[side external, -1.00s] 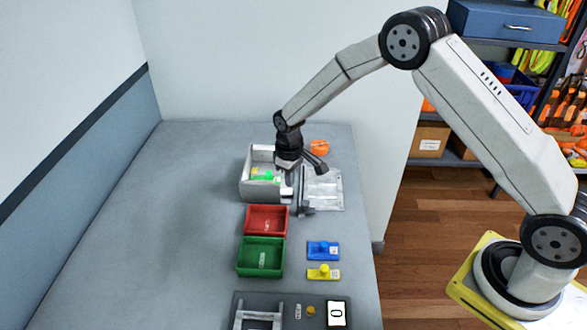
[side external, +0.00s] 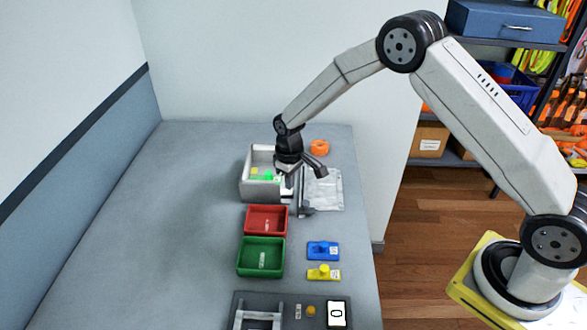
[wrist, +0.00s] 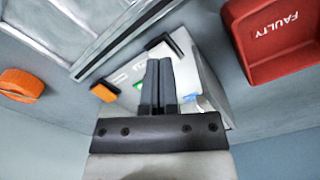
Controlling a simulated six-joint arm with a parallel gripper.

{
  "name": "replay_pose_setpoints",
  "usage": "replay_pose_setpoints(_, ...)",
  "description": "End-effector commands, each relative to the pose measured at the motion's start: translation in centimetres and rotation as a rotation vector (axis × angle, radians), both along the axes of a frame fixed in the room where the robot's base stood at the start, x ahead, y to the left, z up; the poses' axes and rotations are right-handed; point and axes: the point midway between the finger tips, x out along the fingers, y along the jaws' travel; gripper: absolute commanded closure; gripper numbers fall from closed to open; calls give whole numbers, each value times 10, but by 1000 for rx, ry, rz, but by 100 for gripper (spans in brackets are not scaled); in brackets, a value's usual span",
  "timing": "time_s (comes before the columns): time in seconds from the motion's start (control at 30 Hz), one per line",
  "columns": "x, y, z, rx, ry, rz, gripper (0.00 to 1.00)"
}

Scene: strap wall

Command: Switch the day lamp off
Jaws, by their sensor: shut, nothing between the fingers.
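No lamp that I can name as the day lamp is clear in either view. My gripper (side external: 287,172) is at the right edge of a white open box (side external: 246,189), apparently above it; contact cannot be told. In the wrist view my gripper's fingers (wrist: 160,85) are together and empty, in front of the white box (wrist: 205,75). A green item (side external: 266,177) and a small yellow piece lie in the box. A dark panel (side external: 283,311) at the near edge carries a small amber round part (side external: 311,311) and a display (side external: 336,314) reading 0.
A grey upright bar (side external: 303,195) stands right of the box, beside a silver flat pouch (side external: 327,190). An orange ring (side external: 320,147) lies behind. Red (side external: 267,208) and green (side external: 262,241) bins, and blue (side external: 323,250) and yellow (side external: 324,273) pieces, stand nearer. The table's left is clear.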

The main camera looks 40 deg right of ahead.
Motion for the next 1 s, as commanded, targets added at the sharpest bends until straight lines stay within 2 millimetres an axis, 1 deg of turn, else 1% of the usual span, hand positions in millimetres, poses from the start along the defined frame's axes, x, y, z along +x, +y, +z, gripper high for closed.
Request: replay_pose_setpoints(1.0,0,0,-15,0,-1,0,100)
